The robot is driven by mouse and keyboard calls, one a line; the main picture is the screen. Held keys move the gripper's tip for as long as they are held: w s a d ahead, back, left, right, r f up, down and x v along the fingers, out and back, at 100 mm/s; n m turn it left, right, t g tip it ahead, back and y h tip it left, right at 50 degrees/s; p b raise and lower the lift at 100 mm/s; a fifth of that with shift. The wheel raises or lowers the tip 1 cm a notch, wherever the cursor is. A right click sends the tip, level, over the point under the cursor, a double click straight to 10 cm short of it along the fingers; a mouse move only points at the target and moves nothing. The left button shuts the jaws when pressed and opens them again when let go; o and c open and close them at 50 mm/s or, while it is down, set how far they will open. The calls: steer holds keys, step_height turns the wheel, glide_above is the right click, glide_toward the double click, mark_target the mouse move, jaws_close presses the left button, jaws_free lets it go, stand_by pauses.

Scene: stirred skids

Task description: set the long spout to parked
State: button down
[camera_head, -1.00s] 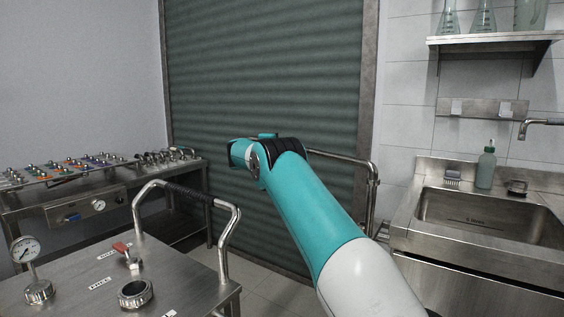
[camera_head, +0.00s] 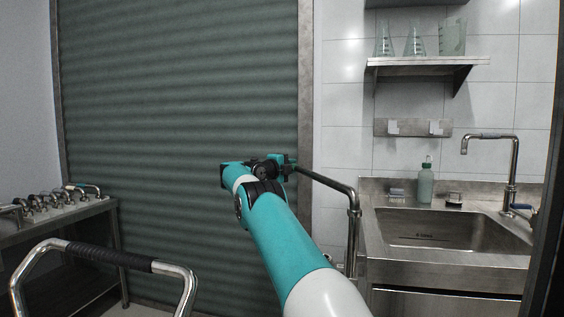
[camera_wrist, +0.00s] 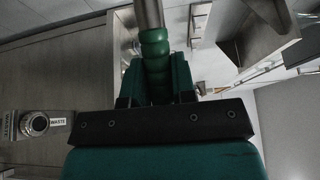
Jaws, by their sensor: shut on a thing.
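The long spout (camera_head: 328,184) is a bent steel pipe. It runs left from a bend beside the sink, and its upright drops from that bend. My gripper (camera_head: 285,165) is at its left end, in front of the grey shutter. In the wrist view the steel pipe (camera_wrist: 149,14) ends in a ribbed green grip (camera_wrist: 153,55), and my gripper (camera_wrist: 157,90) is shut on that grip.
The sink (camera_head: 440,232) is just right of the spout's upright, with a tall faucet (camera_head: 511,170) and a green bottle (camera_head: 425,183). A cart handle (camera_head: 108,256) rises at lower left. A side table (camera_head: 62,232) holds several fittings. The shutter (camera_head: 180,100) stands behind.

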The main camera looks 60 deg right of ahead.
steer(key=shift+s+d+r+m+g, duration=0.25)
steer(key=shift+s+d+m+g, duration=0.05)
steer(key=shift+s+d, duration=0.35)
steer(key=c, duration=0.9)
jaws_free()
steer(key=shift+c, duration=0.2)
steer(key=shift+f, duration=0.1)
steer(key=shift+a, duration=0.15)
steer(key=shift+w+a+f, duration=0.15)
steer(key=shift+a, duration=0.15)
steer(key=w+a+b, duration=0.3)
steer(key=a+b, duration=0.6)
steer(key=a, duration=0.7)
steer(key=shift+a+r, duration=0.25)
steer(key=shift+a, duration=0.05)
